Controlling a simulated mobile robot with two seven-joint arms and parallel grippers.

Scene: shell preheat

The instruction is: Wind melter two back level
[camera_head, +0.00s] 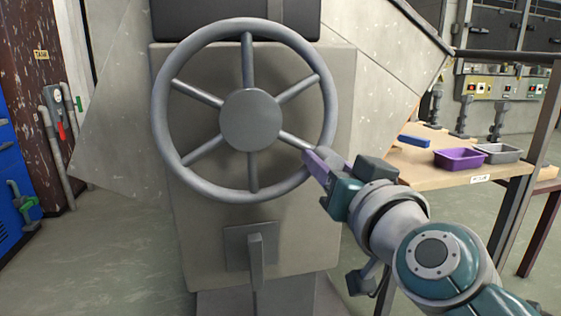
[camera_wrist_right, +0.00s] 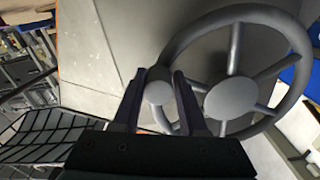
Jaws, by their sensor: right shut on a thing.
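A large grey handwheel (camera_head: 249,120) with several spokes and a round hub stands upright on the front of a grey machine housing (camera_head: 290,240). It also shows in the right wrist view (camera_wrist_right: 231,97). My right gripper (camera_head: 315,161) is at the wheel's lower right rim. In the right wrist view its two dark fingers stand on either side of a round-ended grey handle (camera_wrist_right: 159,88) at the rim, and it is shut on that handle. In the head view the gripper hides the handle. My left gripper is not in view.
A grey lever (camera_head: 256,262) sticks out below the wheel. A wooden table (camera_head: 415,172) at right bears a purple tray (camera_head: 460,158) and a grey tray (camera_head: 497,152). A blue cabinet (camera_head: 12,200) stands at far left. The floor left of the machine is clear.

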